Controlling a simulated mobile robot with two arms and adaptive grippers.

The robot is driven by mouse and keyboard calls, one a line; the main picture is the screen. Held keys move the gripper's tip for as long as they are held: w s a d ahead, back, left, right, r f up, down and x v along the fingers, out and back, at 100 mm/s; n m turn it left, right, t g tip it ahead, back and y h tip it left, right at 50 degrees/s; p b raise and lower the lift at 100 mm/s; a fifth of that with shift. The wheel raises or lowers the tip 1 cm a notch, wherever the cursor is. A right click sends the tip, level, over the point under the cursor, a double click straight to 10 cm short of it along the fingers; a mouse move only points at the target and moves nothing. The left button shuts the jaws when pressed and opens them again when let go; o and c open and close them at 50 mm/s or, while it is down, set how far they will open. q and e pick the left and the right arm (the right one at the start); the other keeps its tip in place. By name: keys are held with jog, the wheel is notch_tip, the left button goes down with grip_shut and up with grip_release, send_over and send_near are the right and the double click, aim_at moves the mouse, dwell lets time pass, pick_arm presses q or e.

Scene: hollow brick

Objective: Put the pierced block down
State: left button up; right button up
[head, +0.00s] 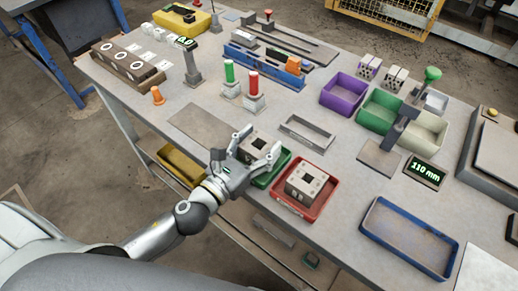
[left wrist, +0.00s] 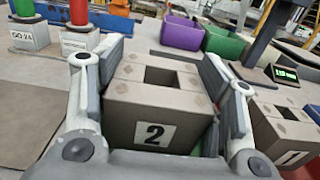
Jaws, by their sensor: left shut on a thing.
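A grey-brown block numbered 2 (left wrist: 150,112), with a square hole in its top, is clasped between the two fingers of my left gripper (head: 257,144). The block also shows in the head view (head: 253,147), roughly upright, over the green tray (head: 266,179). I cannot tell whether its underside touches the tray, since my gripper hides that part. A second block, numbered 1 (left wrist: 285,130), stands in the red tray (head: 303,212) just right of the green one; it also has a dark opening in its top. My right gripper is not in view.
An empty metal frame (head: 307,133) lies behind the green tray. A bare flat plate (head: 203,128) lies to the left. The green and red posts (head: 253,84) stand behind. Purple and green bins (head: 343,94) are at back right, and an empty blue tray (head: 408,238) is at front right.

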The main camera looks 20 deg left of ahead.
pick_arm(q)
jog(key=shift+f, duration=0.6)
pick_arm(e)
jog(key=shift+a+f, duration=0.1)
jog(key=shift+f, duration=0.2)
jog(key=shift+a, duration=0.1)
